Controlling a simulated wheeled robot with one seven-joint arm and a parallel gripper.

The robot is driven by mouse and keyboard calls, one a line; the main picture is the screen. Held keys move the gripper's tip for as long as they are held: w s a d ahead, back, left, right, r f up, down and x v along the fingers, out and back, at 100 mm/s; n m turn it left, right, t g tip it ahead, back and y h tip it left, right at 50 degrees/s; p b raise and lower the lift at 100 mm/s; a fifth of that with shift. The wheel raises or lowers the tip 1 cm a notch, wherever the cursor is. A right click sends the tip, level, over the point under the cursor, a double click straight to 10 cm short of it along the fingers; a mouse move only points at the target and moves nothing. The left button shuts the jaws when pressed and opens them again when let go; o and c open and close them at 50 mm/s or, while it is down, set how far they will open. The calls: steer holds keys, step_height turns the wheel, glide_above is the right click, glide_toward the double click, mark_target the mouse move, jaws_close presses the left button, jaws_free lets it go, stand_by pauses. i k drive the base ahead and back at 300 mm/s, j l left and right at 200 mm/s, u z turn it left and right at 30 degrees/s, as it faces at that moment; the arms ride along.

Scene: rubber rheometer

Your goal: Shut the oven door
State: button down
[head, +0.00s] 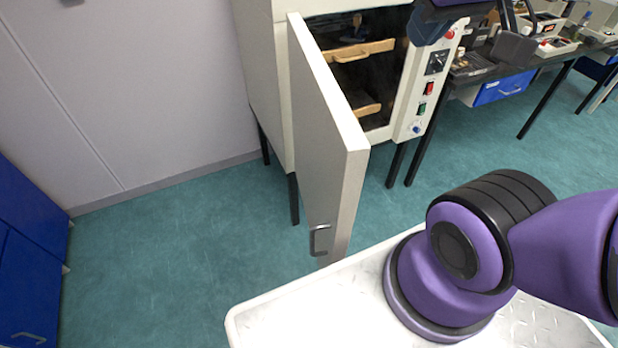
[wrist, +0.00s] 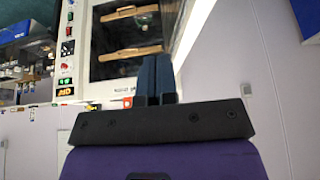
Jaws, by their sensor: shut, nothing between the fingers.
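The oven (head: 262,85) is a cream cabinet on dark legs, with a dark interior and wooden-fronted shelves (head: 358,50). Its door (head: 325,140) stands wide open, swung out toward me, hinged on the left side. A grey handle (head: 319,240) sits low on the door's outer face near its free edge. My gripper (wrist: 157,78) shows in the wrist view, its two dark fingers together and empty, in front of the oven opening. The door shows there as a pale strip (wrist: 194,30) to the right of the fingers.
The control panel (head: 430,85) with switches is right of the oven opening. A dark bench (head: 475,68) with trays and a blue drawer (head: 500,88) stands further right. Blue cabinets (head: 30,260) are at the left. Green floor (head: 180,240) left of the door is clear.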

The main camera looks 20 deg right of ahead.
mark_target(331, 149)
steer(key=k+j, duration=0.1)
steer(key=j, duration=0.2)
steer(key=k+j, duration=0.15)
steer(key=j, duration=0.15)
steer(key=k+j, duration=0.1)
steer(key=j, duration=0.25)
steer(key=k+j, duration=0.1)
steer(key=j, duration=0.2)
steer(key=z, duration=0.05)
